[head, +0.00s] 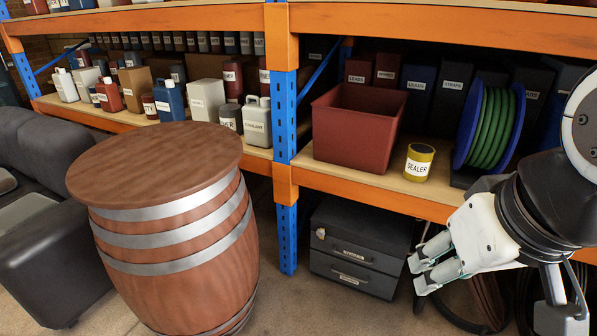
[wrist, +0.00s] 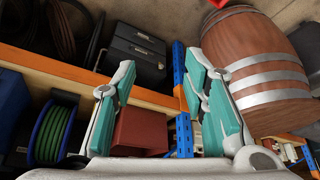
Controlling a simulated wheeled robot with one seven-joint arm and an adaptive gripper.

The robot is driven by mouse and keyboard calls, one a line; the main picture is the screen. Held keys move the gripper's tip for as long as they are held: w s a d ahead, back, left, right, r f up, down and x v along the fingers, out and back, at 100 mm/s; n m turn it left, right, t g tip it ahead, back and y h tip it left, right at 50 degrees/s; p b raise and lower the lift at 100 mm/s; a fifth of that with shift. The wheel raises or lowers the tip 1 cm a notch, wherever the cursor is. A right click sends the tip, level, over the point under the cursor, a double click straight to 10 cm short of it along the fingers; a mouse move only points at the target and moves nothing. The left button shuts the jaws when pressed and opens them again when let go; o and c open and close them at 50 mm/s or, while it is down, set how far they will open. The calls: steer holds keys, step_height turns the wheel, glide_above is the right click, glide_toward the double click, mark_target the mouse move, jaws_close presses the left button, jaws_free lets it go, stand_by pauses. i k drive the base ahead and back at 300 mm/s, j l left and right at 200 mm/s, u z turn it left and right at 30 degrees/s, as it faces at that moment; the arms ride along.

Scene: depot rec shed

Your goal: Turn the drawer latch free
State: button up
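A dark two-drawer unit (head: 352,268) stands on the floor under the shelf, right of the blue upright. Each drawer has a handle and a pale label. A small pale latch (head: 320,234) sits at the upper left of its front; which way it is turned is too small to tell. My gripper (head: 418,276) is to the right of the unit, apart from it, nearer the camera. In the wrist view, which is upside down, my gripper (wrist: 160,88) has its fingers wide apart with nothing between them. The drawer unit (wrist: 135,50) shows beyond the left finger.
A wooden barrel (head: 178,245) stands left of the blue upright (head: 285,150). The orange shelf beam (head: 400,201) runs above the drawer unit. A red bin (head: 355,130), a yellow sealer tin (head: 419,162) and a green hose reel (head: 492,128) stand on the shelf. Floor before the drawers looks clear.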

mark_target(320, 233)
steer(key=i+z, duration=0.25)
steer(key=i, duration=1.15)
